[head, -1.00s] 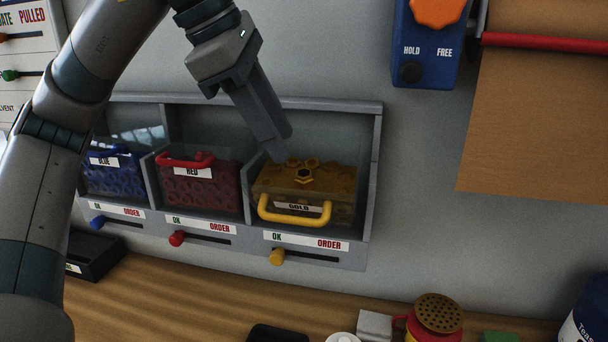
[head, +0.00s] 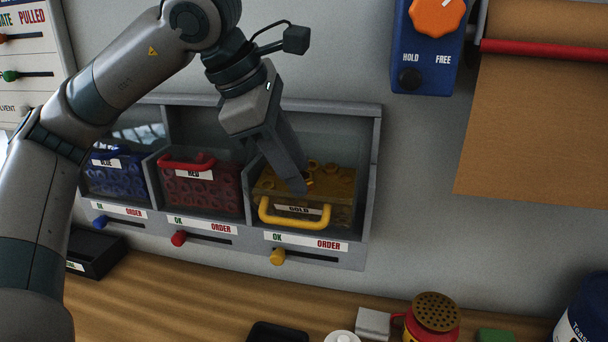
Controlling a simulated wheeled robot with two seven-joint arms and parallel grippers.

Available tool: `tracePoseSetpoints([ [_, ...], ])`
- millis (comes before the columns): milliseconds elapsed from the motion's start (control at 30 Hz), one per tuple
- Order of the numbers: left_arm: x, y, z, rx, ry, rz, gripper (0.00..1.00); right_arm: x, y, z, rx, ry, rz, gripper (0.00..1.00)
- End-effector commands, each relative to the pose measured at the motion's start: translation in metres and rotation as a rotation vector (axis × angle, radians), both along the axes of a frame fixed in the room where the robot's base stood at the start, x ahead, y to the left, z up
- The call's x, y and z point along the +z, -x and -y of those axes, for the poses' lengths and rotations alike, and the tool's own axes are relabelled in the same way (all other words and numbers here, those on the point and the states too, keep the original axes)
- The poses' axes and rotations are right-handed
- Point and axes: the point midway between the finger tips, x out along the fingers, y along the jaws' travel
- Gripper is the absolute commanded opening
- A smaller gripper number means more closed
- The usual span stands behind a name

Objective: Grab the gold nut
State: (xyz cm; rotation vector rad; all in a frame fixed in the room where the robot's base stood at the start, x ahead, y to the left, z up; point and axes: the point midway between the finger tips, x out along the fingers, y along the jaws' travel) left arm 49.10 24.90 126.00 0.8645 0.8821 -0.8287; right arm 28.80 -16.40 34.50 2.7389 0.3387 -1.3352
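The gold bin (head: 345,192) is the rightmost of three in the wall rack, with a yellow handle and a GOLD label. Gold nuts lie on its top. A small bright part of one gold nut (head: 309,184) shows just right of my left gripper's fingertips; the rest is hidden behind them. My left gripper (head: 298,186) reaches down from the upper left, its fingertips at that nut. The fingers overlap from this side, so I cannot tell whether they are open or shut, or whether they touch the nut. My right gripper is not in view.
The red bin (head: 200,192) and blue bin (head: 115,180) stand left, behind rack dividers. Below is a yellow slider knob (head: 278,257) by OK and ORDER labels. A blue box with an orange knob (head: 437,14) hangs upper right. The wooden bench (head: 200,300) holds several items.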

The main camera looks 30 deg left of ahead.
Motion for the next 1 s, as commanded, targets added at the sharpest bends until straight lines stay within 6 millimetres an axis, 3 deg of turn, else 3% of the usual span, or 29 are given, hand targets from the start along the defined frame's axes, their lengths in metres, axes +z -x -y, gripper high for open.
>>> tracePoseSetpoints([
  [533,-0.0051,-0.0021,0.0013,0.000,0.001,0.001,0.33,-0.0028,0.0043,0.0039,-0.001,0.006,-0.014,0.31],
  [567,-0.0051,-0.0022,0.0013,0.000,0.001,0.001,0.30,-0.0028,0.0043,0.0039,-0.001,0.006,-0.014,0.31],
  [700,-0.0050,-0.0021,0.0013,0.000,0.001,0.001,0.01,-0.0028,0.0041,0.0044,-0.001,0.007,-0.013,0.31],
  [1000,-0.0043,-0.0022,0.0014,0.000,0.001,0.001,0.01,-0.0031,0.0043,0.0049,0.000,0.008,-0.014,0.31],
])
